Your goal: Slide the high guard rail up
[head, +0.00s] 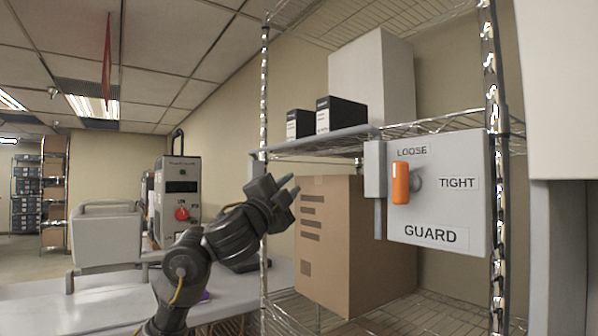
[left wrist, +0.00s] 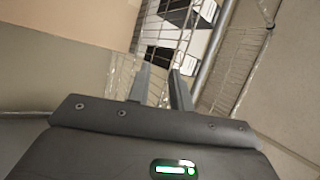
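The high guard rail (head: 318,141) is a grey bar along the front edge of the upper wire shelf, in front of two black-and-white boxes. In the left wrist view a grey bar, apparently the rail (left wrist: 213,55), runs diagonally to the right of the fingers. My left gripper (head: 291,187) is below the rail and apart from it, in front of a cardboard box. Its two fingers are spread with nothing between them, also in the left wrist view (left wrist: 160,88). A GUARD panel (head: 440,208) carries an orange lever (head: 400,183), upright below the word LOOSE. My right gripper is out of view.
The cardboard box (head: 345,250) stands on the lower shelf behind my gripper. Chrome posts, one at the left (head: 264,100) and one at the right (head: 492,90), bound the rack. A machine with a red knob (head: 177,190) stands on the table at left.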

